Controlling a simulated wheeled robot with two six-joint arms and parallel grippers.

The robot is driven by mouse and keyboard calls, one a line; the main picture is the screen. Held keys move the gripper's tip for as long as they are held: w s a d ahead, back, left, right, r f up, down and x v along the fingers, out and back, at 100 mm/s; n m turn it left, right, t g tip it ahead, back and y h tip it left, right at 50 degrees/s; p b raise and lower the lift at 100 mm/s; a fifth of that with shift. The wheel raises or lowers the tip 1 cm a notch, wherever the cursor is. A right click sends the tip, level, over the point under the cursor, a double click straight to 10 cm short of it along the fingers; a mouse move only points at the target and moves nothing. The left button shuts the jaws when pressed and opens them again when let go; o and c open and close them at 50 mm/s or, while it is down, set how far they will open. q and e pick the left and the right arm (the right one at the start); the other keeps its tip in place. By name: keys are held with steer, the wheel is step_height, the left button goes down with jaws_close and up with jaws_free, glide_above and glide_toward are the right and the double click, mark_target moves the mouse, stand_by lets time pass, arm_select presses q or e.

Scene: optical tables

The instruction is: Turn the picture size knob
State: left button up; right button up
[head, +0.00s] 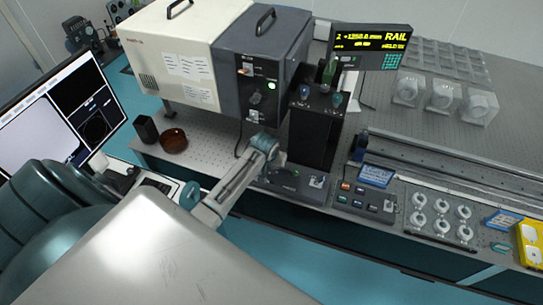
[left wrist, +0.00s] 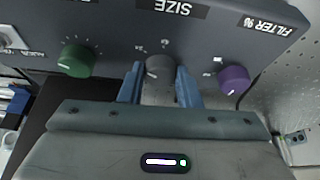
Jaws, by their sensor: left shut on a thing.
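The grey picture size knob (left wrist: 160,68) sits in the middle of a dark panel (left wrist: 110,28), under an upside-down "SIZE" label, in the left wrist view. My left gripper (left wrist: 160,88) has its two blue fingers on either side of this knob and is shut on it. A green knob (left wrist: 76,60) is to the left and a purple knob (left wrist: 233,80) to the right, by a "FILTER %" label. In the head view my left gripper (head: 272,160) reaches the low dark unit (head: 300,190) at the table's front; the size knob cannot be made out there. My right gripper is not in view.
A tall black box (head: 315,135) stands behind the low unit. A large white and grey instrument (head: 262,60) stands at the back. A brown bowl (head: 173,140) and black cup (head: 146,129) are left. A rail (head: 440,165) and small control box (head: 366,203) lie right.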

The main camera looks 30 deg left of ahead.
arm_select(q)
steer(key=o, duration=1)
steer(key=shift+c, duration=0.2)
steer(key=shift+r, duration=0.15)
steer(key=b+v, duration=0.3)
steer(key=v, duration=0.7)
steer(key=shift+r, duration=0.3)
steer(key=shift+s, duration=0.1)
